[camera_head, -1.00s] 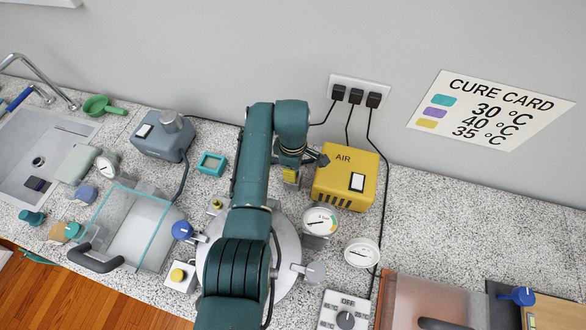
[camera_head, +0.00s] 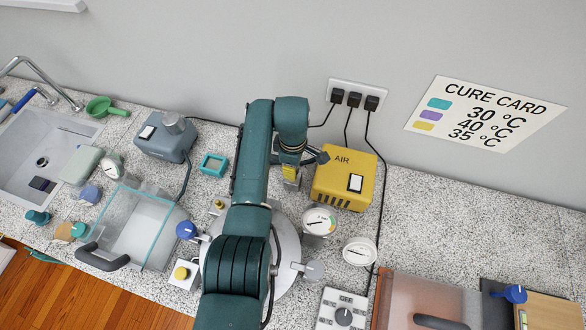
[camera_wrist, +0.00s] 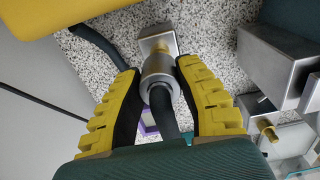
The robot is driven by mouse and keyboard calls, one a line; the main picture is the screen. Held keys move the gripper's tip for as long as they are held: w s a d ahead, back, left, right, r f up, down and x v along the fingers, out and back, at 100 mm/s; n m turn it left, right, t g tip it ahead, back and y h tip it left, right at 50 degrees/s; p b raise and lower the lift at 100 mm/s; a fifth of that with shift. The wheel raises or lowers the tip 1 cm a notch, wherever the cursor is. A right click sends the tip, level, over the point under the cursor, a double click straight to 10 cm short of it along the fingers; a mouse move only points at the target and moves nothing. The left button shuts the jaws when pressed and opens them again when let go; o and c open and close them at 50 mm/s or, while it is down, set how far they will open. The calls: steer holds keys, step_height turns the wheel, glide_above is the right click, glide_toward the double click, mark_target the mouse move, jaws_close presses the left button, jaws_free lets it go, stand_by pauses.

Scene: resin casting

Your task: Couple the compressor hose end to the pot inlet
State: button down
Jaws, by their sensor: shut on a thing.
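In the wrist view my gripper (camera_wrist: 160,74) has its yellow ribbed fingers closed around a metal collar, the hose end (camera_wrist: 158,63). A dark hose (camera_wrist: 164,108) runs from the collar toward the palm. A brass-coloured tip and a square metal block (camera_wrist: 155,33) show just beyond the collar; I cannot tell whether they are joined to it. In the head view my gripper (camera_head: 291,176) is left of the yellow compressor (camera_head: 333,188) marked AIR, behind the round metal pot (camera_head: 292,236). My arm covers much of the pot, and the pot inlet cannot be made out for sure.
A pressure gauge (camera_head: 319,222) and a white dial (camera_head: 360,252) stand right of the pot. A grey-blue device (camera_head: 165,143) and a teal timer (camera_head: 213,164) are to the left. Metal blocks (camera_wrist: 276,62) lie close right of my fingers.

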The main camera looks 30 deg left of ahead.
steer(key=shift+r+p, duration=1.65)
steer(key=shift+r, duration=0.35)
